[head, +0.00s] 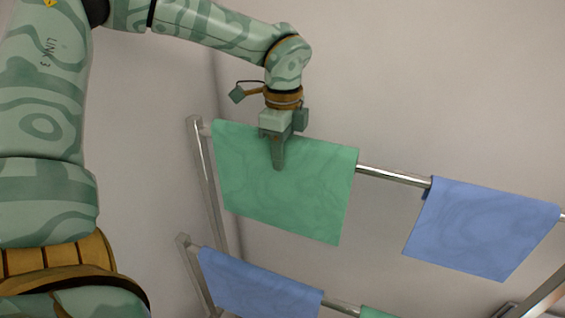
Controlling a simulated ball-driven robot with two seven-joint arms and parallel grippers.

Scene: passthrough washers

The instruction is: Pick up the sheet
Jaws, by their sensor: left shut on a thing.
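A green sheet (290,210) hangs over the upper metal rail, near its left end. My left gripper (278,166) points down at the sheet's upper part, with its fingers in front of the green cloth. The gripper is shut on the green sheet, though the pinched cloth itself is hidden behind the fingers. The sheet still hangs along the rail. My right gripper does not show.
A blue sheet (482,230) hangs farther right on the upper rail (394,175). Another blue sheet (258,287) hangs on a lower rail, with a bit of green cloth (378,312) beside it. A metal post (208,185) stands at the left.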

